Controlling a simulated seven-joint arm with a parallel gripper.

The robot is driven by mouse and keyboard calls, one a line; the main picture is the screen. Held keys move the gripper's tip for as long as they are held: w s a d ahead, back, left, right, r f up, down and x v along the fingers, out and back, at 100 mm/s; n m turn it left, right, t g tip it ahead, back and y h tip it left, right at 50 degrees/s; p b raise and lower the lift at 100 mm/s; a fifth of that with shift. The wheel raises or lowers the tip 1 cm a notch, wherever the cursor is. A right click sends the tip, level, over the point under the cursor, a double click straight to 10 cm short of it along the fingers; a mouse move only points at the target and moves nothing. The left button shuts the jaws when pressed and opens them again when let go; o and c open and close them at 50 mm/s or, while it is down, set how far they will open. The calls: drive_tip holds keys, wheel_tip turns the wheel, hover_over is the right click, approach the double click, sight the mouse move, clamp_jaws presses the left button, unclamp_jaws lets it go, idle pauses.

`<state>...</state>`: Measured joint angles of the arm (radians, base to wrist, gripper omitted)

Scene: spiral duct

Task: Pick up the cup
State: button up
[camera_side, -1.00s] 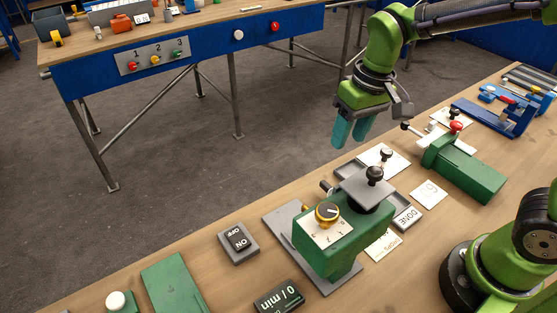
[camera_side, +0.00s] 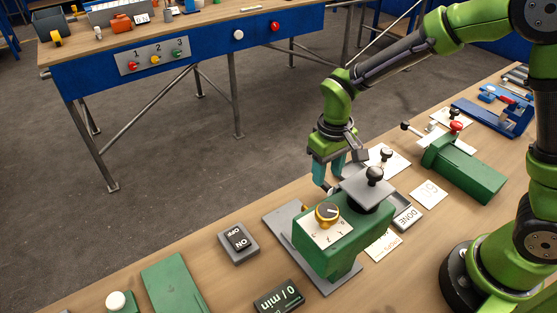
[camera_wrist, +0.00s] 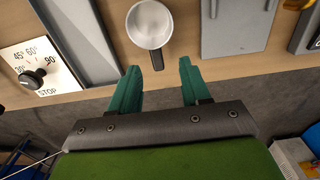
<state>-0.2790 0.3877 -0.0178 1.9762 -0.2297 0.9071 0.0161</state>
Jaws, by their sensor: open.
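A white cup (camera_wrist: 149,24) stands upright at the top centre of the wrist view, its round mouth towards the camera and its handle pointing down towards my gripper. My gripper (camera_wrist: 160,72) is open and empty, its two teal fingers apart. The cup's handle lies between the fingertips in that picture, and the cup's body is just beyond them. I cannot tell whether a finger touches it. In the side view my gripper (camera_side: 330,178) is low at the bench's far edge, behind the green machine. I cannot make out the cup there.
The green machine (camera_side: 340,246) with a yellow-ringed dial and grey top plate (camera_side: 365,190) stands close to my gripper. A green clamp block (camera_side: 470,172) is further right.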

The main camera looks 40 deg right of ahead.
sight(328, 185)
drive_tip(key=shift+s+d+f, duration=0.1)
drive_tip(key=shift+f, duration=1.3)
drive_tip(key=shift+s+d+f, duration=0.1)
drive_tip(key=shift+f, duration=1.25)
drive_tip(key=shift+c, duration=0.5)
clamp_jaws()
